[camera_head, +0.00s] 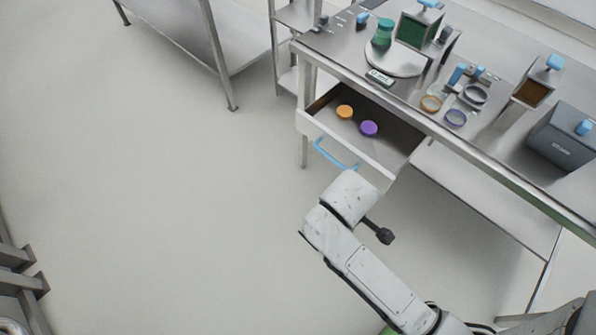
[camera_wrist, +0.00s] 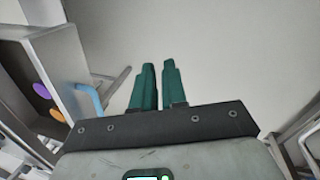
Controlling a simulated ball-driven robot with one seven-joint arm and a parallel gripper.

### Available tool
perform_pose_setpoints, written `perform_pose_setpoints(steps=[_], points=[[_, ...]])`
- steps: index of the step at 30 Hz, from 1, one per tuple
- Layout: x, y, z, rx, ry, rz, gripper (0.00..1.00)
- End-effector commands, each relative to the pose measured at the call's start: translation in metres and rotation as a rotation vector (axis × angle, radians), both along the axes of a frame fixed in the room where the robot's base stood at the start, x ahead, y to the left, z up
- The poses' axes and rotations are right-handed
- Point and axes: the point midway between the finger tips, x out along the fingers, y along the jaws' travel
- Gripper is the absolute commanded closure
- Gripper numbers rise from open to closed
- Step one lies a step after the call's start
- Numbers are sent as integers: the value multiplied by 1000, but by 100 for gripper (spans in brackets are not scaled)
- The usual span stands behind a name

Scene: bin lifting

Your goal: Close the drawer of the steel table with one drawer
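The steel table (camera_head: 318,62) has its one drawer (camera_head: 310,122) pulled out towards the lower left. The drawer holds an orange disc (camera_head: 344,112) and a purple disc (camera_head: 369,128). A light-blue handle (camera_head: 335,156) is on its front. My arm's end is just below the handle in the head view and hides the fingers there. In the wrist view, my gripper (camera_wrist: 159,66) shows two teal fingers with a narrow empty gap between them. The handle (camera_wrist: 89,101) and drawer front (camera_wrist: 78,70) are to their left, apart from them.
A round scale plate (camera_head: 394,62), blue-topped containers (camera_head: 531,93) and several small rings stand on the table top. Another steel table (camera_head: 170,30) is at the upper left, with a shelf unit (camera_head: 290,75) beside it. The floor (camera_head: 140,200) left of the drawer is clear.

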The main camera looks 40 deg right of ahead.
Motion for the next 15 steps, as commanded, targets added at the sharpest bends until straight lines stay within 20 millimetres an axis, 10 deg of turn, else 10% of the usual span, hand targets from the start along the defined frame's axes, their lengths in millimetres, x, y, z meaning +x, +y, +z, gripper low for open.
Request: perform_pose_setpoints(steps=[15], points=[[92, 0, -25, -423, 358, 650, 100]])
